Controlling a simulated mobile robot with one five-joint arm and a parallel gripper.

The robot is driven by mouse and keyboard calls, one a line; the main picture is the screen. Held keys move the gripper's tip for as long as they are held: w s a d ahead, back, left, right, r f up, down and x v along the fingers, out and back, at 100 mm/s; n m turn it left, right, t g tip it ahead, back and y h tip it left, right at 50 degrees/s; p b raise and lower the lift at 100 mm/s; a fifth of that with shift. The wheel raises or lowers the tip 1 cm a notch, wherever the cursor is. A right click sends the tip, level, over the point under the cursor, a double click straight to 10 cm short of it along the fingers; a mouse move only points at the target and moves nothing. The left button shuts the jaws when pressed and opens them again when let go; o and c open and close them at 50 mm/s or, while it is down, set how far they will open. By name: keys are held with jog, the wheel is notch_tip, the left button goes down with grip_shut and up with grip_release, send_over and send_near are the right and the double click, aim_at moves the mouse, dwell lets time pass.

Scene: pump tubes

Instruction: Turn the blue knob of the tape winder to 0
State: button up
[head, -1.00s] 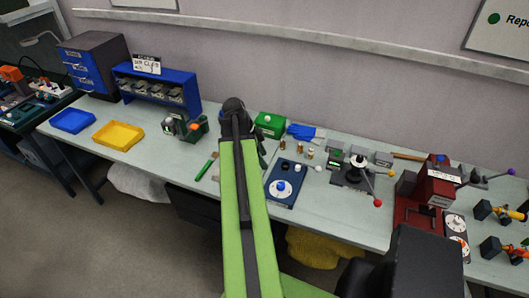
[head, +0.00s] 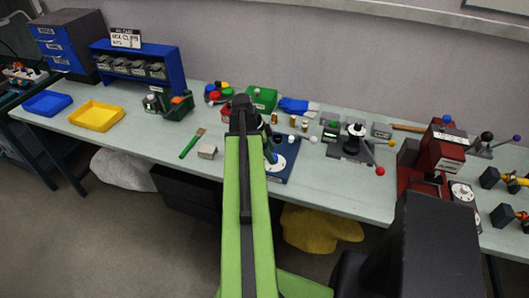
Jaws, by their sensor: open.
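A dark blue panel (head: 287,174) with a round white dial (head: 281,163) lies on the bench, just right of my arm. Its blue knob is mostly hidden behind my gripper (head: 270,155), which is open and hangs over the left part of the dial. I cannot tell whether the fingers touch the knob, nor where its pointer stands. The label on the panel is too small to read. A red machine (head: 440,150) with a blue ball on top stands farther right, with white dials beside it.
Small brass pieces (head: 291,121) and a white ball (head: 314,139) lie behind the panel. A lever device (head: 352,143) with red and yellow balls stands to its right. A grey block (head: 207,152) and a green marker (head: 191,145) lie left of my arm, with free bench around them.

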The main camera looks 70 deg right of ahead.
jog(key=shift+b+x, duration=0.5)
jog(key=shift+x, duration=0.6)
jog(key=shift+c, duration=0.3)
grip_shut()
jog(key=shift+s+a+n+h, duration=0.1)
jog(key=shift+a+n+h, duration=0.15)
jog(key=shift+n, duration=0.55)
jog(key=shift+d+n+t+h, duration=0.15)
jog(key=shift+n+t+h, duration=0.25)
jog(key=shift+n, duration=0.5)
